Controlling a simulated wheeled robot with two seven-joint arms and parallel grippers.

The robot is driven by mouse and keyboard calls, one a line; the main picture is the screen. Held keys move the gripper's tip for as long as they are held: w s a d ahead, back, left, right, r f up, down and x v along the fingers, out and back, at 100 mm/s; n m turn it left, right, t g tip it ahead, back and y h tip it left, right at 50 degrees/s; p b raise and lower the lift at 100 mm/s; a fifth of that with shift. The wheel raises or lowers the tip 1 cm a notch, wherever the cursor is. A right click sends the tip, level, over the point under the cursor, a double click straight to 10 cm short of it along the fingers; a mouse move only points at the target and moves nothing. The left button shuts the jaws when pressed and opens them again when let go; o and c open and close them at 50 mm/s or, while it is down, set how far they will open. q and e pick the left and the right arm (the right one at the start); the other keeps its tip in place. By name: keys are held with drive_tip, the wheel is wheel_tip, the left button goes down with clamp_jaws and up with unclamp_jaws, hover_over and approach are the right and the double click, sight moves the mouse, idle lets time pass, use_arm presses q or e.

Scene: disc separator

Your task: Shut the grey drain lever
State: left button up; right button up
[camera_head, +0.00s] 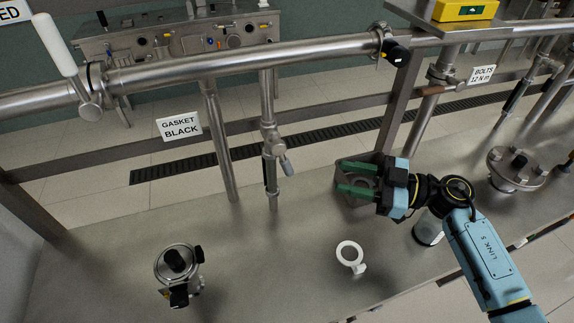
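What looks like the grey drain lever (286,165) is a short grey handle on a thin vertical pipe (269,110) left of centre. It slants down and to the right from the valve body. My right gripper (339,178) has green fingers that point left. They are spread apart with nothing seen between them. My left gripper is not in view.
A horizontal pipe (240,60) with a white-handled lever (55,45) crosses above. On the bench are a lidded metal vessel (178,262), a white ring (350,253) and a jar (428,231). A "GASKET BLACK" sign (179,127) is left. The bench's left front is mostly clear.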

sight(287, 174)
drive_tip(key=x, duration=1.3)
drive_tip(key=shift+a, duration=0.15)
clamp_jaws()
